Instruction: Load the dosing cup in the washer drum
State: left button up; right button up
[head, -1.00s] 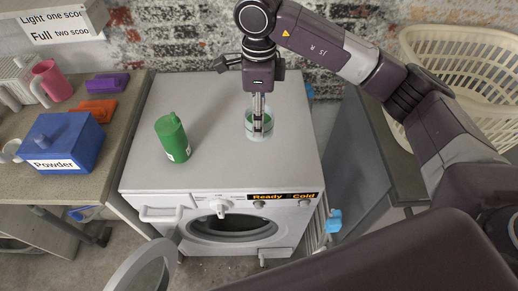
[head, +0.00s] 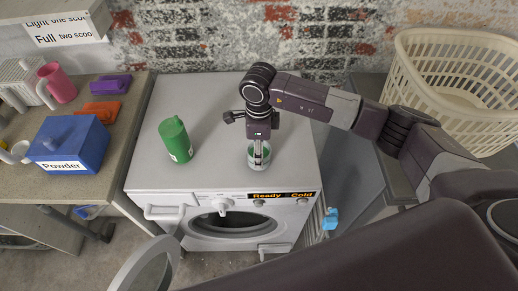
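The dosing cup (head: 252,163) is a clear, greenish cup over the front part of the white washer's top (head: 215,120). My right gripper (head: 258,160) points straight down at it, its fingers narrow and together at the cup, apparently clamped on its wall. I cannot tell how far the cup is above the top. The washer drum (head: 232,222) is the dark round opening in the washer's front, below the cup. The round door (head: 130,268) is swung open to the left. My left gripper is not in view.
A green bottle (head: 176,142) stands on the washer, left of the cup. The left bench holds a blue Powder box (head: 62,150), a pink mug (head: 60,85), and orange (head: 98,111) and purple (head: 110,84) things. A cream basket (head: 425,75) is at the right. A panel reads "Ready" and "Cold" (head: 282,196).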

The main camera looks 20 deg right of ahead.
jog(key=shift+f+b, duration=0.25)
jog(key=shift+b, duration=0.05)
jog(key=o, duration=1.1)
jog(key=shift+r+p, duration=0.25)
jog(key=shift+p, duration=0.3)
notch_tip(320, 180, up, 8)
jog(key=b, duration=0.3)
jog(key=shift+f+b, duration=0.25)
jog(key=shift+b, duration=0.1)
jog(key=shift+s, duration=0.15)
